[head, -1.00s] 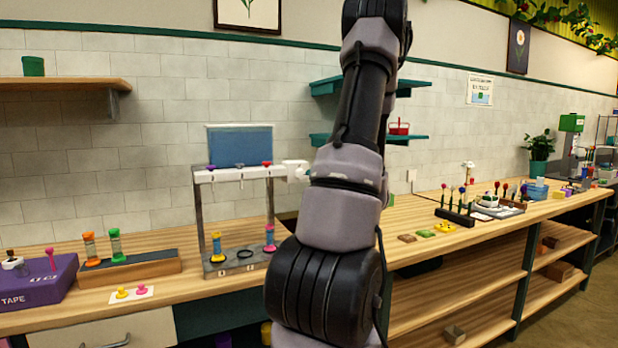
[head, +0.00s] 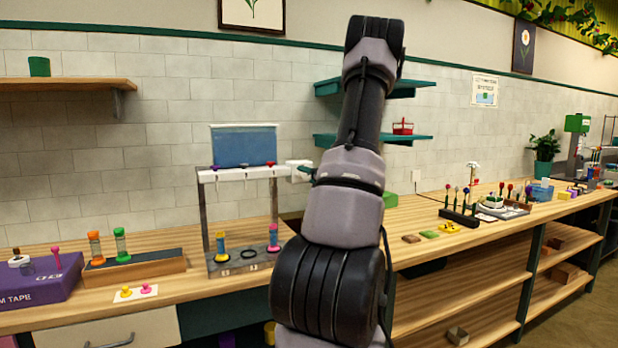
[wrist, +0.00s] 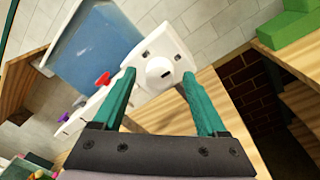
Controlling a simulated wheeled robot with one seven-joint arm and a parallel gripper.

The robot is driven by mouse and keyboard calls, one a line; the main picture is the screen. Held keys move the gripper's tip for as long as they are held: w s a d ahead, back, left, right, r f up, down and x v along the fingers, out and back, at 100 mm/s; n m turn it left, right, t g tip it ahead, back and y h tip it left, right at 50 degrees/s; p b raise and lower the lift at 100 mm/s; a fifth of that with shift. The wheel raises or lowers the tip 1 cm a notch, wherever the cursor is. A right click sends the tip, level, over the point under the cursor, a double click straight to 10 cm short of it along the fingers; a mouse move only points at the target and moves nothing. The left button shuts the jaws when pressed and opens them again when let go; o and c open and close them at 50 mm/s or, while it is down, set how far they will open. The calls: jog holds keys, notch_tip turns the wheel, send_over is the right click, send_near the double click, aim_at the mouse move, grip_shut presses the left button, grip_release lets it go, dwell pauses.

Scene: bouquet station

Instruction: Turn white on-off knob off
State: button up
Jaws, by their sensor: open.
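The white on-off knob (wrist: 159,71) is a round white dial with a dark slot mark, on a white plate (wrist: 176,47) at the end of the dispenser rack. My gripper (wrist: 158,76) is open in the wrist view, its two green fingers to either side of the knob in the picture. I cannot tell whether they touch it. Nothing shows held between them. In the head view the white knob housing (head: 299,171) sits at the right end of the rack's white bar, just left of my arm. My gripper does not show there.
A blue tank (head: 244,146) stands above the rack, and a red valve (wrist: 103,79) is close to my left finger in the wrist view. Green shelves (head: 372,138) are on the wall behind my arm. A purple tape box (head: 40,282) is at far left.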

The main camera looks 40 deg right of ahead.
grip_shut()
jog(key=shift+n, duration=0.3)
jog(key=n, duration=0.4)
jog(key=shift+a, duration=0.1)
jog(key=n, duration=0.4)
jog(key=shift+r+n+g, duration=0.1)
jog(key=shift+n+g, duration=0.2)
jog(key=shift+g, duration=0.1)
jog(key=shift+a+n+g+h, duration=0.15)
jog(key=shift+n+h, duration=0.2)
jog(key=shift+n, duration=1.6)
jog(key=shift+n+g+h, duration=0.15)
jog(key=shift+n+h, duration=0.2)
jog(key=shift+n, duration=1.6)
